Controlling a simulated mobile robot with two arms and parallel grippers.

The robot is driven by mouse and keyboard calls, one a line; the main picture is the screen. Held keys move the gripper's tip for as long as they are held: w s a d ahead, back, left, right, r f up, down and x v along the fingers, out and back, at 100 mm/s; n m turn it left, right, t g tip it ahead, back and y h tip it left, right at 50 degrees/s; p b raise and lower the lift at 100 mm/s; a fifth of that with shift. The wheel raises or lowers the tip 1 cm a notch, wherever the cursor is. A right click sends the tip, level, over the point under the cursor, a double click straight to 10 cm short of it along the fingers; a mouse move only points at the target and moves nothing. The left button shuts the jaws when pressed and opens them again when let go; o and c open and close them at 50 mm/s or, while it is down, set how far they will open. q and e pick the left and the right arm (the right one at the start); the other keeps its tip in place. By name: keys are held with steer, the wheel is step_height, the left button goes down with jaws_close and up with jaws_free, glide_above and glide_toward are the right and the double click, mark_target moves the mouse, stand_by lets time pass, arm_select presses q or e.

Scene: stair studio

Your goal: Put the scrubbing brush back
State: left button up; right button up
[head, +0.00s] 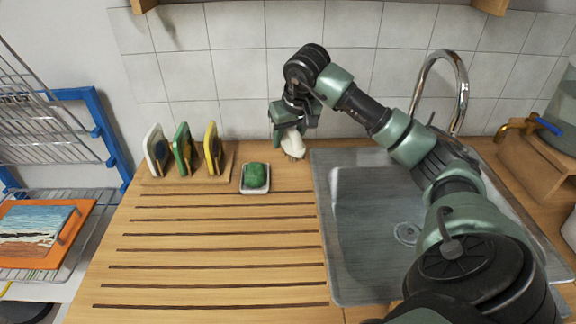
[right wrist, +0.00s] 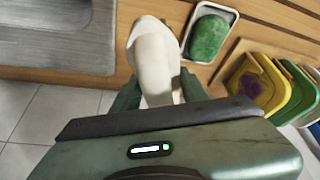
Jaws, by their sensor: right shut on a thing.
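The scrubbing brush (head: 293,144) has a cream-white body with brownish bristles at its lower end. My right gripper (head: 287,124) is shut on it from above, near the tiled wall and just left of the sink's back left corner. The bristles are at or just above the wooden counter; I cannot tell if they touch. In the right wrist view the white brush (right wrist: 152,55) stands between the two fingers of my gripper (right wrist: 158,90); its upper part is hidden behind the gripper body. My left gripper is not in view.
A green sponge in a white dish (head: 255,191) sits left of the brush. A wooden rack (head: 221,176) with several coloured boards stands farther left. The grey sink (head: 338,285) with its curved tap (head: 462,85) is at right. The grooved counter (head: 220,260) in front is clear.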

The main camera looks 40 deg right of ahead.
glide_toward(286, 173)
steer(key=x, duration=0.5)
steer(key=shift+w+p, duration=0.25)
steer(key=shift+p, duration=0.1)
steer(key=shift+d+f, duration=0.1)
steer(key=shift+f, duration=0.25)
steer(key=shift+f, duration=0.1)
steer(key=o, duration=1)
